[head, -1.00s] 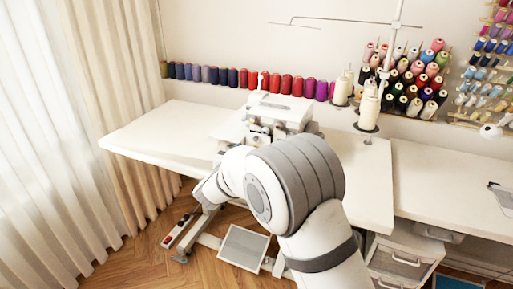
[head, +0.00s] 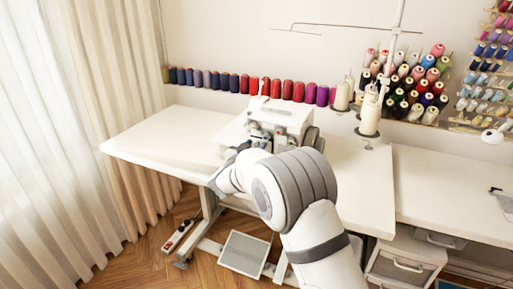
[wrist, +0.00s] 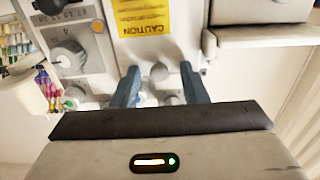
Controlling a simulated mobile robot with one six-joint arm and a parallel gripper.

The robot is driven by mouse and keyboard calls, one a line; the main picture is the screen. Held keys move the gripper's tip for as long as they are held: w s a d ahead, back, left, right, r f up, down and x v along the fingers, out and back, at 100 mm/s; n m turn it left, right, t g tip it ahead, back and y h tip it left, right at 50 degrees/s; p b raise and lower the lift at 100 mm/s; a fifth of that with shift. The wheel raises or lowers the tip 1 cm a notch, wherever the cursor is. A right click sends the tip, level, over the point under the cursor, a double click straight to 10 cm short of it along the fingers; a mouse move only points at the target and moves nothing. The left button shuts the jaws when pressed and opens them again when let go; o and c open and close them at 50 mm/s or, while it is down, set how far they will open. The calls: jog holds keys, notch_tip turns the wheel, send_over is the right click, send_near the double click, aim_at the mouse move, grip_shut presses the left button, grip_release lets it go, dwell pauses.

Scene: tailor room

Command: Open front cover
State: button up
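The white sewing machine (head: 282,117) stands on the white table, its front partly hidden behind my arm. In the wrist view its front appears upside down and close, with a yellow caution label (wrist: 141,17) and a grey dial (wrist: 68,56) on a pale panel (wrist: 172,55). I cannot tell which edges belong to the front cover or whether it is open. My gripper (wrist: 160,86) has its two blue-grey fingers apart, pointing at the lower part of this panel. Small knobs show between and near the fingertips. Nothing is clearly held, and contact with the machine cannot be told.
The white table (head: 165,140) is clear left of the machine. A thread stand with cream cones (head: 369,112) rises at its right. A row of coloured spools (head: 245,84) lines the wall behind. A foot pedal (head: 244,253) sits below on the wooden floor.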

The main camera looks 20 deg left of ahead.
grip_shut()
